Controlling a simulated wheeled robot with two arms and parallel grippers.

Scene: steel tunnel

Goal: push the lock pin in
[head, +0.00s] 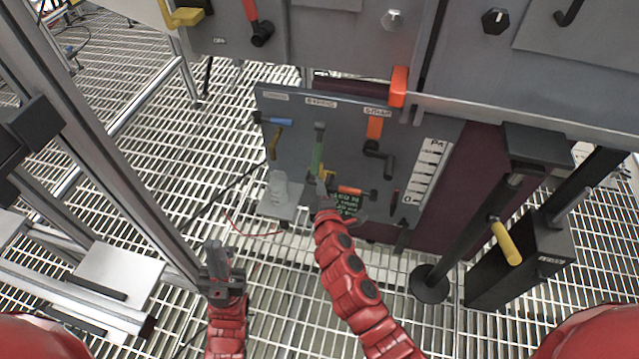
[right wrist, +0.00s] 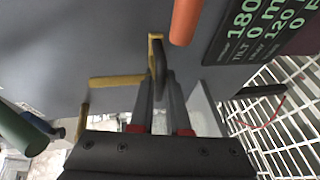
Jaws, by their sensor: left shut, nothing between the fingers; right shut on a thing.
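A small yellow and dark piece, which looks like the lock pin (right wrist: 156,50), stands out from the grey panel (head: 345,150). In the head view a yellow bit of it (head: 328,173) shows at the tip of my right gripper (head: 321,187). In the right wrist view my right gripper (right wrist: 160,82) has its fingers closed on the dark part. The fingers hide part of it, and I cannot tell how deep it sits. My left gripper (head: 217,252) is shut and empty, low over the grating, left of the panel and apart from it.
A blue handle (head: 275,120) is at upper left. A metal post (head: 110,150) stands beside my left arm.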

